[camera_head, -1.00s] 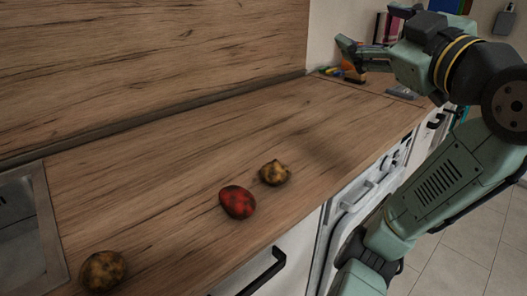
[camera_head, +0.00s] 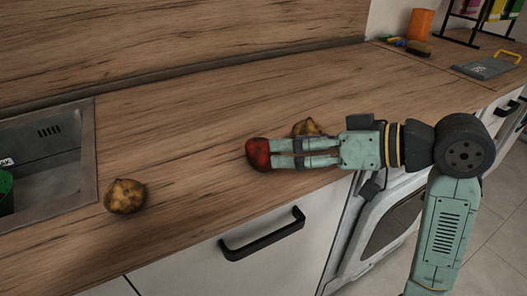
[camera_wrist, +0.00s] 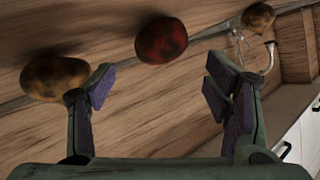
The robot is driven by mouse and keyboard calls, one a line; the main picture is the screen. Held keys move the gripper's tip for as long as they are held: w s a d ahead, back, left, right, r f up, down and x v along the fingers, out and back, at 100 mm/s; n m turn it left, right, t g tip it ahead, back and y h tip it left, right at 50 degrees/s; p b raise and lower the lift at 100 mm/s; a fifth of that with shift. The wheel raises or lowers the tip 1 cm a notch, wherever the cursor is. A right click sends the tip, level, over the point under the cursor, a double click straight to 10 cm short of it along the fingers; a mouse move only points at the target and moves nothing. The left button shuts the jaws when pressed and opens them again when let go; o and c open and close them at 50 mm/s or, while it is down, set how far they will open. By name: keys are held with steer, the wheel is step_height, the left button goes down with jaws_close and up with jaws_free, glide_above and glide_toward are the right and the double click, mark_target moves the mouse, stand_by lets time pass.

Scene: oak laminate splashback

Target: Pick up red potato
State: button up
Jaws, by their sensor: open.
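The red potato (camera_head: 258,153) lies on the wooden counter near its front edge, dark-mottled. My gripper (camera_head: 272,153) points left toward it, its fingertips overlapping the potato's right side in the head view. In the wrist view the red potato (camera_wrist: 161,40) appears ahead of the gap between the open fingers (camera_wrist: 160,88), not between them. Whether a finger touches it I cannot tell. The space between the fingers is empty.
A yellow-brown potato (camera_head: 307,127) sits just behind my gripper; in the wrist view it is by the left finger (camera_wrist: 52,77). Another brown potato (camera_head: 125,196) lies left, near the sink (camera_head: 50,160). Counter between them is clear. An orange container (camera_head: 419,24) stands at the far right.

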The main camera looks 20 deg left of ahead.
mark_target(263, 154)
steer(key=shift+f+p+x, duration=0.2)
steer(key=shift+p+x, duration=0.05)
steer(key=shift+x, duration=1.15)
steer(key=shift+f+p+x, duration=0.2)
steer(key=shift+p+x, duration=0.05)
steer(key=shift+x, duration=1.1)
steer(key=shift+s+d, duration=0.1)
steer(key=shift+d, duration=0.05)
steer(key=shift+c, duration=0.2)
steer(key=c, duration=1.3)
steer(key=shift+r, duration=0.2)
